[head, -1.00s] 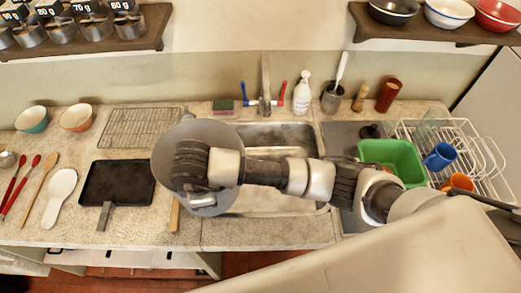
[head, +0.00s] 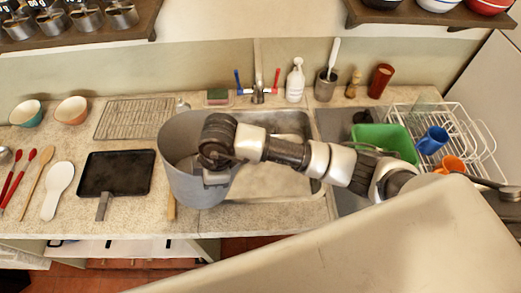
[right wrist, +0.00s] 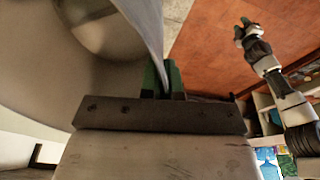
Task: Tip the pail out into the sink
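The grey metal pail (head: 183,183) is held above the counter at the left side of the sink (head: 265,185), overlapping its left edge in the head view. Its open top faces up and its front wall shows. My right gripper (head: 215,172) is at the pail's right side. In the right wrist view, the green-padded fingers (right wrist: 165,80) are shut on the wall of the pail (right wrist: 45,60). I cannot tell what is inside the pail. My left gripper (right wrist: 247,32) shows small at the top right of the right wrist view, away from the pail; its opening is unclear.
A faucet (head: 258,90) with blue and red handles stands behind the sink. A soap bottle (head: 295,82) is beside it. A green tub (head: 388,140) and white dish rack (head: 460,135) stand right. A black pan (head: 118,172) and wire rack (head: 133,118) lie left.

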